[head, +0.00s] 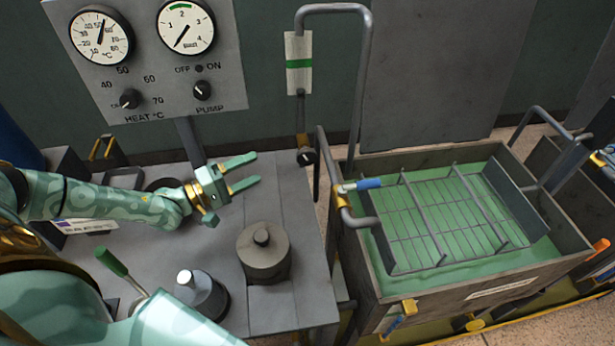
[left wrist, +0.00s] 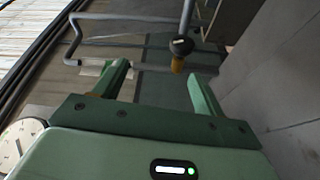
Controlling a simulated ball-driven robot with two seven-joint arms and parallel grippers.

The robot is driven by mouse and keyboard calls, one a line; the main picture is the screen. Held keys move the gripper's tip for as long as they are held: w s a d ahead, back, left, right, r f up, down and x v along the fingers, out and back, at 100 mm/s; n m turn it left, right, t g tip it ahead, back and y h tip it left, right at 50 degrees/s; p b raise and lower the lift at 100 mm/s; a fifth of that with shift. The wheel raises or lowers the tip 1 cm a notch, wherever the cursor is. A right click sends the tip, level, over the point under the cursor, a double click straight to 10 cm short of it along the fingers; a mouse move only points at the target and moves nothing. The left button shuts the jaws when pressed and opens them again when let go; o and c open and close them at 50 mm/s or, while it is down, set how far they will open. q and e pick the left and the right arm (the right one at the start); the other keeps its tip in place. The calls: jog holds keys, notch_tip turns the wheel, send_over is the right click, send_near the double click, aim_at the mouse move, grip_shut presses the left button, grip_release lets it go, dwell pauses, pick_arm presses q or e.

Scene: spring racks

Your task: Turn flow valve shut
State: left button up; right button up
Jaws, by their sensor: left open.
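A black round knob (head: 306,156) with a brass stem sits below a sight tube with a green band (head: 298,62), on the pipe between the bench and the tank. I take it as the flow valve. In the left wrist view a black knob with a brass part (left wrist: 181,48) shows ahead, between the fingertips but farther off. My left gripper (head: 243,173) is open and empty above the bench, left of the knob and apart from it. It also shows in the left wrist view (left wrist: 160,82). My right gripper is not in view.
A gauge panel (head: 150,100) stands behind the bench (head: 295,215). A grey weighted cylinder (head: 263,253) and a green-handled lever (head: 112,262) are nearer. A blue-handled lever (head: 368,183) sits on the tank's pipe. The tank (head: 450,285) holds green liquid and a wire rack.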

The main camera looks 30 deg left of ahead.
aim_at(299, 161)
pick_arm(q)
notch_tip(299, 161, down, 5)
jog(key=b, duration=0.2)
jog(key=b+x, duration=0.1)
jog(key=x, duration=1.5)
jog(key=shift+w+f+b, duration=0.1)
jog(key=shift+w+b, duration=0.2)
jog(key=shift+w, duration=0.1)
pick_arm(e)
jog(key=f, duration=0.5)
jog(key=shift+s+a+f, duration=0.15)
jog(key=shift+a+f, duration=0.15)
